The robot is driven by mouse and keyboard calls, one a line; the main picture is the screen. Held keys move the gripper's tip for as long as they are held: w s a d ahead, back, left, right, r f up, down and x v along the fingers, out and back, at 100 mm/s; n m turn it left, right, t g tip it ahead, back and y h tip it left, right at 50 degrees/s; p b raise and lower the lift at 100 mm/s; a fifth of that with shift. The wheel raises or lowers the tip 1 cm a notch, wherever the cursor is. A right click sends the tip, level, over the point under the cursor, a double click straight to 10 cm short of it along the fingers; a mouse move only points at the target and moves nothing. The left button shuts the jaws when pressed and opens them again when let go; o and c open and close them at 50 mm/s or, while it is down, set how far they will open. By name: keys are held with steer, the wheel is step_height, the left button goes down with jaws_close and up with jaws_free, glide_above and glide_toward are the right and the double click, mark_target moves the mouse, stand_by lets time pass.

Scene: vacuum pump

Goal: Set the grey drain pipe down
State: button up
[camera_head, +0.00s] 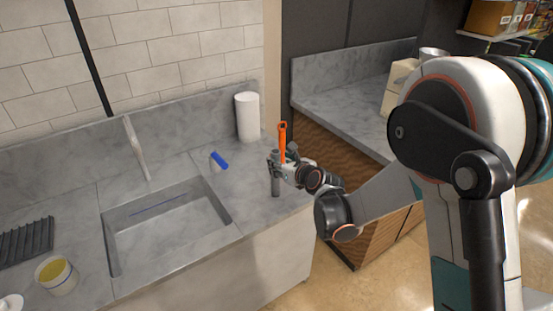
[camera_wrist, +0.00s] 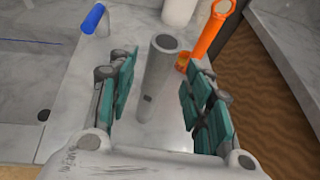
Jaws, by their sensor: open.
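The grey drain pipe (camera_wrist: 160,75) is a plain hollow tube. It stands upright on the countertop, its open top end facing up. In the head view, the pipe (camera_head: 275,184) is at the right end of the sink counter. My gripper (camera_wrist: 157,82) is open, with one teal-padded finger on each side of the pipe. Gaps show between the pipe and both fingers in the wrist view. In the head view, my gripper (camera_head: 281,170) is beside the pipe and partly hides it.
An orange tool with a ring end (camera_head: 282,140) stands close behind the pipe. The sink (camera_head: 170,222) lies left. The counter's right edge is close.

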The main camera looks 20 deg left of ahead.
steer(key=p+v, duration=0.1)
steer(key=v, duration=0.6)
steer(key=shift+s+r, duration=0.1)
steer(key=shift+r, duration=0.05)
